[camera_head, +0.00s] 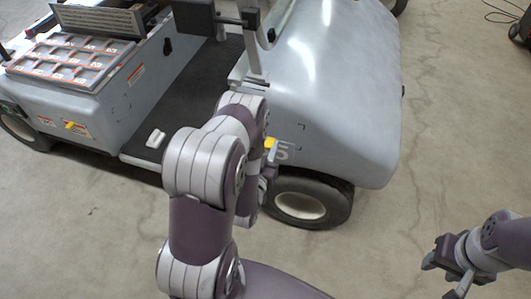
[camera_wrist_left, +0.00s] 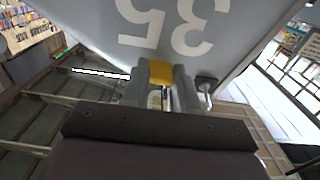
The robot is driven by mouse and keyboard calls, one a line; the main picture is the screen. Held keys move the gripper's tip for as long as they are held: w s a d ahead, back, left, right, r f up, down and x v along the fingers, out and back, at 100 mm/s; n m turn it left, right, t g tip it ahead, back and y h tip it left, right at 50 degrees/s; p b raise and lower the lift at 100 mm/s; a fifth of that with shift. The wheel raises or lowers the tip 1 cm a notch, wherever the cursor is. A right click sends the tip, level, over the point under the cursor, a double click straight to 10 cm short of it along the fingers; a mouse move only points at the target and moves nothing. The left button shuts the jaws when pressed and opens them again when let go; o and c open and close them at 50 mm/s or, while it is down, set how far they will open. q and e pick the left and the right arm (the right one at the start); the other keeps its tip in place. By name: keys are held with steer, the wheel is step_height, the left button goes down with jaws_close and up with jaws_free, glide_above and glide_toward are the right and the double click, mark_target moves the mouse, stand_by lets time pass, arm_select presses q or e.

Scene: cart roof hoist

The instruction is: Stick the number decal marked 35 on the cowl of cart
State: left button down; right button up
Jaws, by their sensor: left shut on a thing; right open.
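The grey cart's cowl (camera_head: 335,95) fills the upper middle of the head view, with small dark corner marks (camera_head: 301,127) low on its side. My left gripper (camera_head: 269,158) is in front of this side, partly hidden by my arm. It is shut on the yellow tab (camera_wrist_left: 161,73) of the number decal. I cannot tell whether the decal touches the cowl. My right gripper (camera_head: 446,277) is open and empty at the lower right.
The front wheel (camera_head: 303,205) is just below the left gripper. A footwell (camera_head: 190,85) with a pale pedal (camera_head: 156,138) and a battery bay (camera_head: 75,60) lie to the left. The concrete floor (camera_head: 400,225) is clear between the cart and my right arm.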

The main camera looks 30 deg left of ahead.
arm_select(q)
steer(key=shift+b+x, duration=0.45)
steer(key=shift+x, duration=2.45)
steer(key=shift+w+a, duration=0.1)
steer(key=shift+w, duration=0.5)
steer(key=shift+c, duration=1.5)
jaws_free()
steer(key=shift+p+v, duration=0.6)
steer(key=shift+v, duration=2.95)
